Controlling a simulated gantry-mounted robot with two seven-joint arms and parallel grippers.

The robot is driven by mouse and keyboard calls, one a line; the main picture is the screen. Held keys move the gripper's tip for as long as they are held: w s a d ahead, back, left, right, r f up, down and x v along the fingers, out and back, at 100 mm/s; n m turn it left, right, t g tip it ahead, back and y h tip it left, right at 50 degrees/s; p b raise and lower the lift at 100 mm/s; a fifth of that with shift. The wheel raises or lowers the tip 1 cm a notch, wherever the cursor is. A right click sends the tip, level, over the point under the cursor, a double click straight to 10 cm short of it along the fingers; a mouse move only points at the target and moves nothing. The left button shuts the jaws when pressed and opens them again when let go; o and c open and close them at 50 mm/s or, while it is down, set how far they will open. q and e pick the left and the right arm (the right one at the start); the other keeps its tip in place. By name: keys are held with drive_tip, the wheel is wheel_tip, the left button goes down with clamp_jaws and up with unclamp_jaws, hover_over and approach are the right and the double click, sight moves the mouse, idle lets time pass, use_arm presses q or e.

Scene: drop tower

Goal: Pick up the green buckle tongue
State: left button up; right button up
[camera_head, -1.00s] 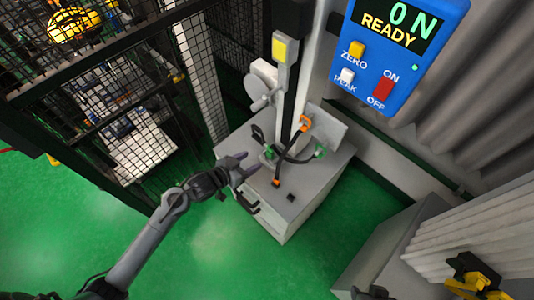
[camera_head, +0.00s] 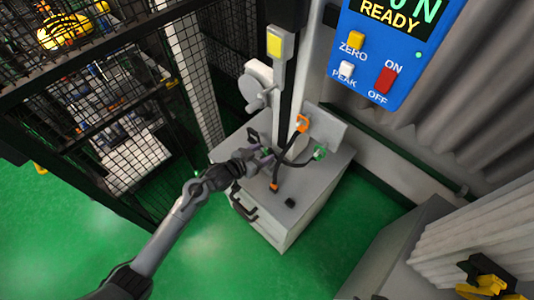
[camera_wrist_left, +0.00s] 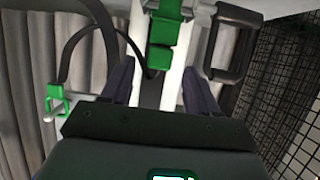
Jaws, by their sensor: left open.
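A green buckle piece, likely the tongue, shows as a small block with a looped end in the left wrist view (camera_wrist_left: 160,60), in line with the gap between my fingers. In the head view my left gripper (camera_head: 264,155) covers most of it, over the grey box top. My left gripper (camera_wrist_left: 160,82) is open, one finger on each side of the gap; I cannot tell whether they touch the piece. A second green clip (camera_head: 320,152) is at the other side of the box, with a black strap running toward it; it also shows in the left wrist view (camera_wrist_left: 57,102).
The grey box (camera_head: 268,218) carries an upright post (camera_head: 287,100). A black handle (camera_wrist_left: 233,43) stands beside the green piece. A mesh cage (camera_head: 150,120) is at left; a blue READY panel (camera_head: 395,55) is at upper right.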

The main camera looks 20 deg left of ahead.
sight(266, 152)
use_arm(q)
drive_tip(key=x, duration=0.3)
drive_tip(key=shift+w+d, duration=0.1)
drive_tip(key=shift+d, duration=0.05)
drive_tip(key=c, duration=0.8)
